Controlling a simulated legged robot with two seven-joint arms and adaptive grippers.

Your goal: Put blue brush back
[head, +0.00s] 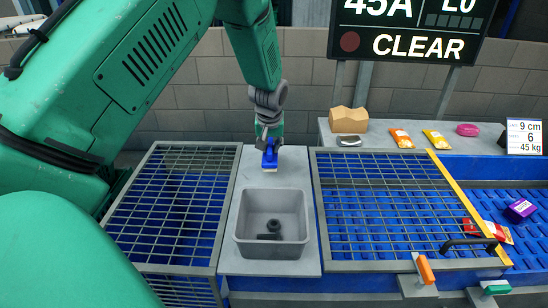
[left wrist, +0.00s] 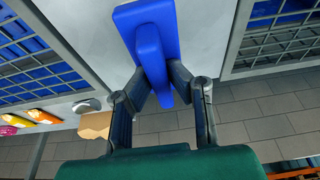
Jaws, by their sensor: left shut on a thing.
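The blue brush (head: 270,156) is near the back of the grey strip between the two grates. My left gripper (head: 268,140) reaches down from above and is shut on the brush's handle. In the left wrist view the brush (left wrist: 150,35) shows its blue block and handle, with the gripper's fingers (left wrist: 160,82) closed on both sides of the handle. The brush's pale underside is low over the strip; I cannot tell whether it touches. My right gripper is not in view.
A grey bin (head: 272,250) with black parts inside stands on the strip in front of the brush. Metal grates lie left (head: 165,205) and right (head: 385,205). A back ledge holds a tan block (head: 348,121), orange (head: 401,138) and yellow (head: 437,139) packets and a pink item (head: 467,130).

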